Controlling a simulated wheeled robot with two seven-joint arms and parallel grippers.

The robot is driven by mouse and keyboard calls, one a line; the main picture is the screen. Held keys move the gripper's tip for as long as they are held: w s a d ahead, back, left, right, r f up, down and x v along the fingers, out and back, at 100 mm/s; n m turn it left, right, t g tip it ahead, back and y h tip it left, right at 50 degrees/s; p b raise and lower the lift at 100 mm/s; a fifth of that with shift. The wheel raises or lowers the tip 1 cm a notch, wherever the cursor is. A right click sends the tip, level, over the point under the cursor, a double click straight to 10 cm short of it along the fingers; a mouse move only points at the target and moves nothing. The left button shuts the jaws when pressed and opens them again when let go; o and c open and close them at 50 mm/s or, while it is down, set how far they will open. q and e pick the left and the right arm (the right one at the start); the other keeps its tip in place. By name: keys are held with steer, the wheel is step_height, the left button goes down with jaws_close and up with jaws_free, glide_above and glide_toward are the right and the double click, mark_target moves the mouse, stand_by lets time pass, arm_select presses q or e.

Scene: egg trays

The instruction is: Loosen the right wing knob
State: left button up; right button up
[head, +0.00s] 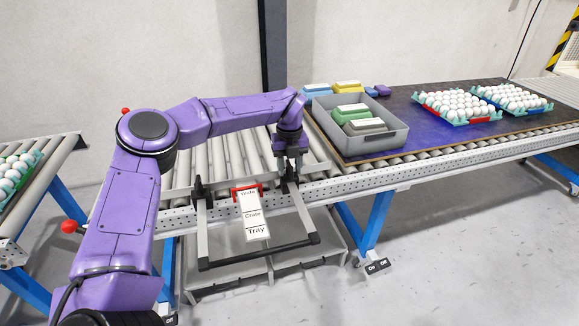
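An adjustable guide frame with grey side bars and a black front bar (260,252) sits at the front edge of the roller conveyor. A black upright clamp stands at its left side (198,187) and another black clamp at its right side (291,186). The right wing knob is small and largely hidden by my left gripper. My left gripper (291,165) points down at the right clamp, right over it. Its fingers seem to reach around the top of that clamp, but their gap and any contact are too small to tell. My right gripper is not in view.
A white label board (252,217) reading Wide, Crate, Tray hangs between the bars, with a red marker (236,190) at its top. A grey crate (372,144) with egg cartons stands right of the gripper. Egg trays (456,118) sit farther right on a dark board.

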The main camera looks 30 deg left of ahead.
mark_target(290, 165)
arm_select(q)
step_height(290, 165, up, 10)
steer(key=shift+r+b, duration=0.25)
steer(key=shift+b, duration=0.05)
stand_by(0.3)
